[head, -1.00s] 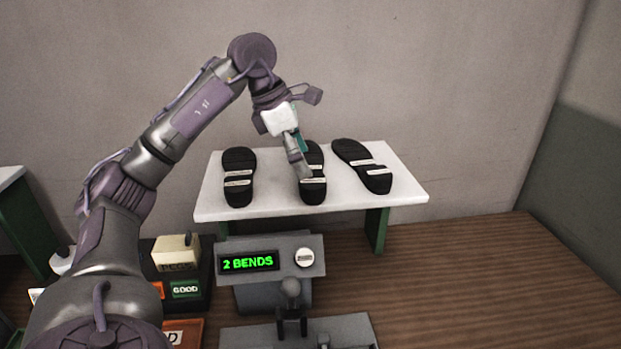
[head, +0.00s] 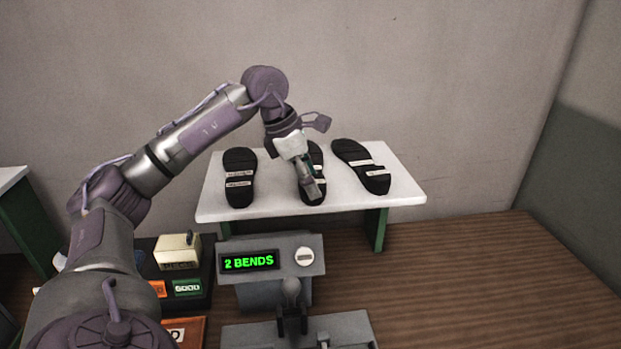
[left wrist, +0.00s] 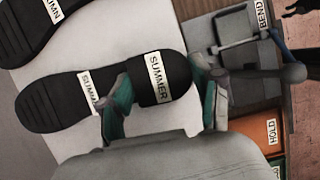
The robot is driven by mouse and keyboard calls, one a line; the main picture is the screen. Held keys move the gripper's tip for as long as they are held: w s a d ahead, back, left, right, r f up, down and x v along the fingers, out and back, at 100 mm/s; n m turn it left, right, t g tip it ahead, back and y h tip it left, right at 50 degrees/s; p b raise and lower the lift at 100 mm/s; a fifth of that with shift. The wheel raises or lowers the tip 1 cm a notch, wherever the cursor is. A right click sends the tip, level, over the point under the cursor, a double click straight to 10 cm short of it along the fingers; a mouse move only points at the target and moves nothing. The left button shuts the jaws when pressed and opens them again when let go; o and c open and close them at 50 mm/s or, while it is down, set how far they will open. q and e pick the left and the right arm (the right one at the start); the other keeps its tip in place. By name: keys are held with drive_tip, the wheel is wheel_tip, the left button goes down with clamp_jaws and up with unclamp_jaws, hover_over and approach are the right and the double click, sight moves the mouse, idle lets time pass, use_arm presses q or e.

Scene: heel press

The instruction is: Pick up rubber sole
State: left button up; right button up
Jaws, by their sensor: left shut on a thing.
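Three black rubber soles lie side by side on a white-topped stand. My left gripper (head: 309,182) is lowered onto the middle sole (head: 317,155) and is shut on it; the gripper hides part of it. In the left wrist view this sole (left wrist: 48,105) carries white labels reading SUMMER, and the gripper fingers (left wrist: 163,98) are at its heel half. The sole appears to rest on the stand still. The left sole (head: 240,165) and the right sole (head: 352,153) lie apart from it. My right gripper is not in view.
The white stand (head: 405,190) has green legs. In front of it is a grey press with a "2 BENDS" display (head: 249,263) and a lever (head: 291,290). A GOOD label (head: 187,287) and an orange tray (head: 190,325) are at lower left. The wooden table (head: 470,270) is clear at right.

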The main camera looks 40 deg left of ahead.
use_arm(q)
drive_tip(key=shift+c, duration=0.7)
drive_tip(key=shift+r, duration=0.1)
